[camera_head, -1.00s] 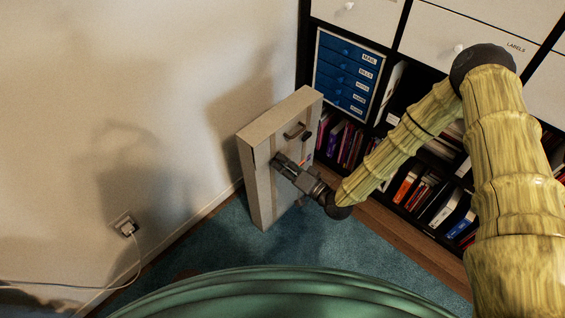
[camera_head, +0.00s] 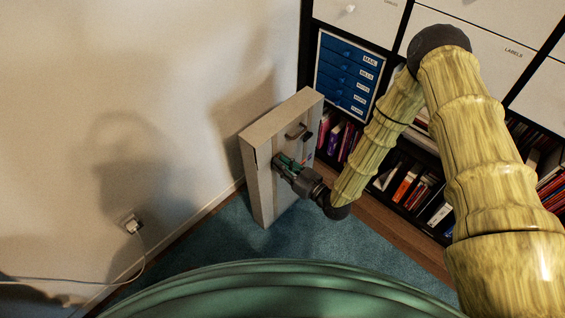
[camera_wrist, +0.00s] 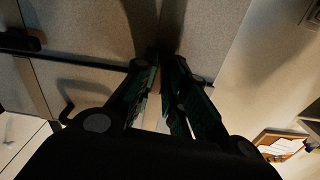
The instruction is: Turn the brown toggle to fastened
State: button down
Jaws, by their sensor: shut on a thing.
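A tall beige case (camera_head: 262,185) stands upright on the floor near the wall. My gripper (camera_head: 280,163) reaches it from the right, with its fingertips at the case's front face, below the dark handle (camera_head: 298,131). In the wrist view my gripper (camera_wrist: 165,58) has its fingers drawn together at the tips, against the grey face of the case (camera_wrist: 90,22). The brown toggle is mostly hidden between and behind the fingertips, so its exact angle cannot be told. The gripper is shut on it.
A black shelf with a blue drawer unit (camera_head: 346,73) and books (camera_head: 407,182) stands behind and right of the case. A wall socket (camera_head: 132,224) with a white cable is at the left. Blue carpet (camera_head: 235,238) lies clear in front of the case.

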jog(key=shift+n, duration=0.5)
jog(key=c, duration=1.4)
grip_release()
jog(key=shift+c, duration=0.2)
jog(key=v, duration=1.2)
jog(key=shift+s+f, duration=0.15)
